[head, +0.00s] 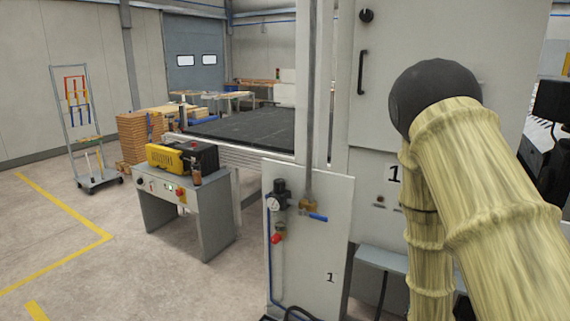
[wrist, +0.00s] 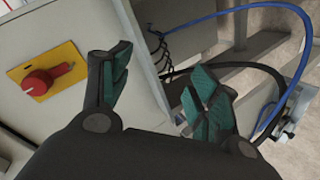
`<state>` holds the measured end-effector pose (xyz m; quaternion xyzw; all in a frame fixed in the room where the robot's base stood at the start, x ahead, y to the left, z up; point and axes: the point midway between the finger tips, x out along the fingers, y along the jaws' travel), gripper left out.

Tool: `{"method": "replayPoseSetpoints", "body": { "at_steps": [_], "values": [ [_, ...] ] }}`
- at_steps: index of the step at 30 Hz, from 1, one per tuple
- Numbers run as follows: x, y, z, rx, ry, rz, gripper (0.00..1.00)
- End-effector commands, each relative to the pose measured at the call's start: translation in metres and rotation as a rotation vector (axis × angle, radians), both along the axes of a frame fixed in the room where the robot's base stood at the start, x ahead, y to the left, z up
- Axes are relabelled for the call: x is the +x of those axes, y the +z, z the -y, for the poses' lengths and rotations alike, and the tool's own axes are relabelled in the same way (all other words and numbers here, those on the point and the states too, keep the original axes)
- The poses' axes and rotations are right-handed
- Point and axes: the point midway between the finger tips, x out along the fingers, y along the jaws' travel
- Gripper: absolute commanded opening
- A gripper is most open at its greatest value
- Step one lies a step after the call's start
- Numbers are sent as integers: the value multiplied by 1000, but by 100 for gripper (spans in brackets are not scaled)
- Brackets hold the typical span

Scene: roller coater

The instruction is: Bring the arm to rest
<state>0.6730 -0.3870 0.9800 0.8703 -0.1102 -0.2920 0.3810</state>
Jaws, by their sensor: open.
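My gripper (wrist: 160,98) shows in the wrist view with its two green-padded fingers spread apart. It is open and nothing is between the fingers. A grey machine box with a red rotary switch (wrist: 40,83) on a yellow plate is to the left of the fingers. In the head view my arm, in a yellowish cover with a dark rounded joint, is bent on the right side. My gripper is out of sight in the head view.
Blue and black cables (wrist: 267,98) run close to the right finger. In the head view, a grey cabinet (head: 335,220) with a blue-handled valve (head: 318,217) stands ahead. A control desk (head: 190,205) and a wheeled rack (head: 83,130) are farther left. Open floor lies at lower left.

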Motion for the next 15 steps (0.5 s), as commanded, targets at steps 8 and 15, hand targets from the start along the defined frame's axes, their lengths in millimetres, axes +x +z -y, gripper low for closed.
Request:
{"method": "replayPoseSetpoints", "body": {
  "at_steps": [8,15],
  "values": [
    [-88,-132,-46,280,-62,-251,61],
    [-187,-219,-90,499,-172,-482,61]
  ]
}}
